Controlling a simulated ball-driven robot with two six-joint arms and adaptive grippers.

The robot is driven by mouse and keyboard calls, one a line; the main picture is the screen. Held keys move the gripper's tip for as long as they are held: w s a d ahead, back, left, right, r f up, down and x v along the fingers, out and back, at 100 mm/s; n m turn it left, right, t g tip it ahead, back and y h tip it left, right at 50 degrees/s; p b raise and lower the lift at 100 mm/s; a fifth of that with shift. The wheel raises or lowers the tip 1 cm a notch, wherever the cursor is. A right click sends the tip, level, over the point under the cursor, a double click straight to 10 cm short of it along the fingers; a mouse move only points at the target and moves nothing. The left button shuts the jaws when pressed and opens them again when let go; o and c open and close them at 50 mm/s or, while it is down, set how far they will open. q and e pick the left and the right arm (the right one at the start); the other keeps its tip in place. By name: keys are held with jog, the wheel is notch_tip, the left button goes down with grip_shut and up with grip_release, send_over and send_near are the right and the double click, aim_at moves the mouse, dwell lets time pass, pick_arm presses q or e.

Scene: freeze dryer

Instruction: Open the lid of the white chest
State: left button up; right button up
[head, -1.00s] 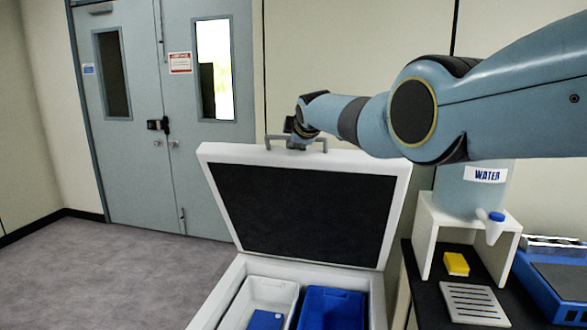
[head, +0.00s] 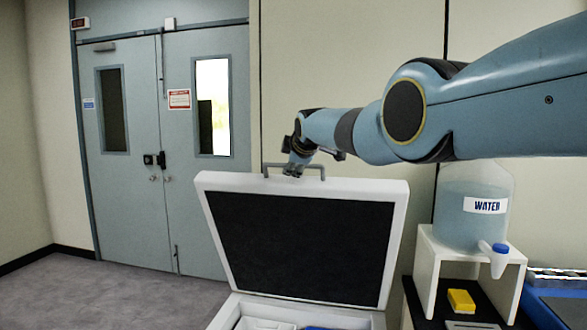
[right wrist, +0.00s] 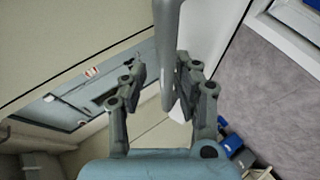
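The white chest (head: 222,312) stands at the bottom centre of the head view, with its lid (head: 201,215) raised steeply and its dark inner panel facing me. A grey bar handle (head: 322,166) stands at the lid's top edge. My right gripper (head: 296,160) is at this handle, small and partly hidden by its own links. In the right wrist view the handle bar (right wrist: 168,45) runs between the fingers of my right gripper (right wrist: 162,82). A gap shows on the left side of the bar; contact on the right side is unclear. My left gripper is not seen.
A water container (head: 472,215) with a tap stands on a white stand (head: 427,262) to the right of the chest. A yellow block (head: 461,301) lies below it. Grey double doors (head: 130,215) and open floor (head: 90,300) are at the left.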

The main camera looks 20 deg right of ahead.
jog(key=shift+o, duration=0.2)
jog(key=shift+f, duration=0.25)
jog(key=shift+s+r, duration=0.1)
jog(key=shift+s, duration=0.05)
jog(key=shift+v, duration=0.75)
jog(key=v, duration=1)
jog(key=shift+r, duration=0.15)
